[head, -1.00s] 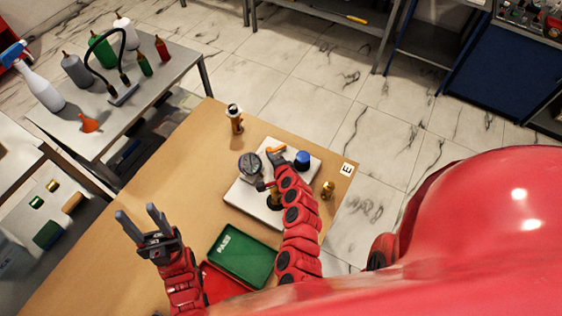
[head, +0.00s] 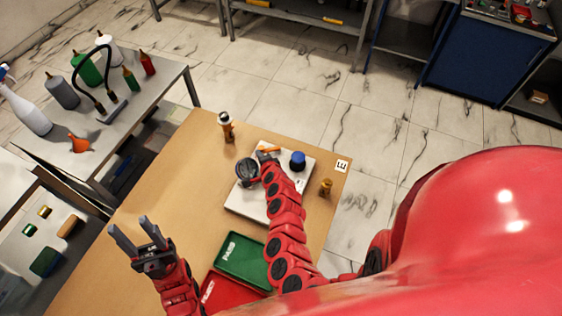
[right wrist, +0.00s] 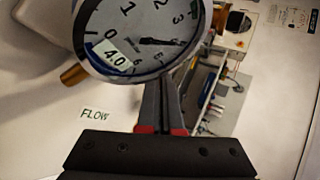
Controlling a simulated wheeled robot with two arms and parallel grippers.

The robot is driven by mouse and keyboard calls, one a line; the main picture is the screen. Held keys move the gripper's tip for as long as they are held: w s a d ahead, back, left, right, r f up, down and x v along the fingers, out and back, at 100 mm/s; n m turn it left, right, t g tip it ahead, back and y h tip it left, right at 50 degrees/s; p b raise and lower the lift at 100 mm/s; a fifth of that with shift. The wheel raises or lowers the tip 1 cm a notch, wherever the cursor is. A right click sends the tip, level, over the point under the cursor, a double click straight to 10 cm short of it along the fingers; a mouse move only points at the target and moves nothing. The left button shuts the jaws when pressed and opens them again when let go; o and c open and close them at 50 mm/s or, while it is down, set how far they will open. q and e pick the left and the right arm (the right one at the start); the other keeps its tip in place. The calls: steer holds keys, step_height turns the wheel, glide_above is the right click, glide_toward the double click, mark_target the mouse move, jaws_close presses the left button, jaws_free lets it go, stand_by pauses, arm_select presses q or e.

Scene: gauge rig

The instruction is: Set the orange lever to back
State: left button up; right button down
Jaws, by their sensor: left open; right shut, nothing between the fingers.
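The orange lever (head: 272,149) shows on the far part of the white rig board (head: 242,206), beside the blue knob (head: 298,160). My right gripper (head: 266,155) reaches over the board, between the round gauge (head: 246,171) and the lever. Its fingers are shut with nothing seen between them; I cannot tell whether they touch the lever. In the right wrist view the shut fingers (right wrist: 161,95) point up past the gauge (right wrist: 140,35), which hides their tips. My left gripper (head: 137,238) is open and empty above the left side of the table.
A green tray (head: 243,262) and a red tray (head: 215,292) lie near me. An orange-and-black bottle (head: 226,127) stands behind the board, and a brass piece (head: 325,187) to its right. The table (head: 165,165) is clear on the left.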

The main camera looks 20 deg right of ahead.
steer(key=shift+w+d, duration=0.15)
steer(key=shift+w, duration=0.25)
steer(key=shift+d, duration=0.15)
steer(key=shift+s+d+b, duration=0.2)
steer(key=shift+d+b, duration=0.05)
steer(key=shift+b, duration=0.1)
steer(key=shift+s+d, duration=0.1)
steer(key=shift+d, duration=0.4)
steer(key=shift+a, duration=0.15)
